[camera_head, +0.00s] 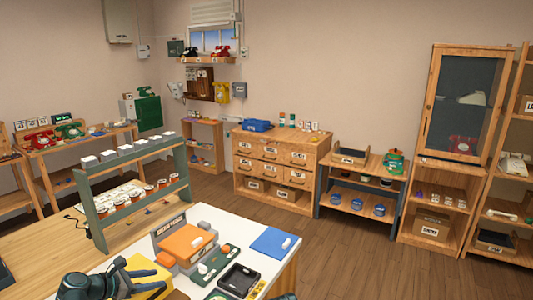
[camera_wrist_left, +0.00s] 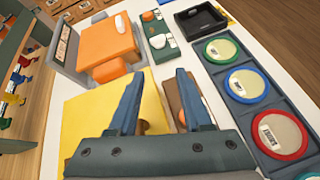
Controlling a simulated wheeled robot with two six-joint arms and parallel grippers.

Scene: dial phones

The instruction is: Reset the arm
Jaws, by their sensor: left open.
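My left gripper (camera_head: 138,277) reaches in at the lower left of the head view, over the white-topped table (camera_head: 230,228). In the left wrist view its two dark fingers (camera_wrist_left: 158,76) stand apart with no object held between them. Below them lie a yellow mat (camera_wrist_left: 88,110) and a brown piece (camera_wrist_left: 176,98), partly hidden by the fingers. My right gripper cannot be made out in either view.
An orange-topped device (camera_head: 187,243), a green tray (camera_head: 213,265), a black tray (camera_head: 239,279) and a blue mat (camera_head: 272,242) share the table. A green rack (camera_head: 100,218) stands behind. The wrist view shows round-lidded containers (camera_wrist_left: 246,85) at right. Wooden floor (camera_head: 345,250) lies clear beyond.

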